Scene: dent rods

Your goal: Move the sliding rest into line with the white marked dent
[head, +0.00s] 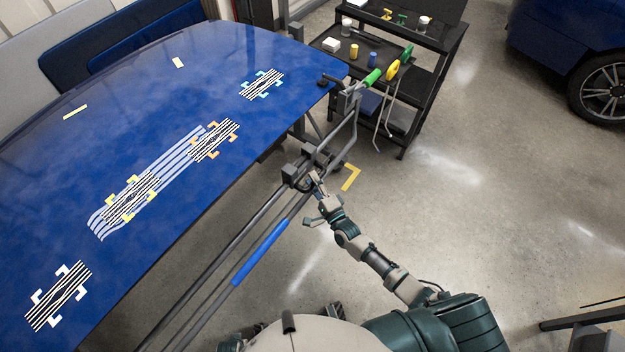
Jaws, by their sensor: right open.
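A blue car panel (150,90) carries striped dent patches with coloured corner marks. The white marked dent (58,297) is at the lower left, the yellow one (130,198) and orange one (214,141) are mid-panel, and the teal one (262,84) is at the upper right. The sliding rest (299,174) is a dark block on the rail (230,245) along the panel's near edge, roughly between the orange and teal dents and far from the white one. My right gripper (315,183) is open at the rest's near side; contact is unclear. My left gripper is out of view.
A rod with a blue sleeve (260,251) runs beside the rail. A black tool cart (425,75) with hooked rods with green and yellow handles stands at the top. A blue car (570,35) is at the upper right. The floor on the right is mostly clear.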

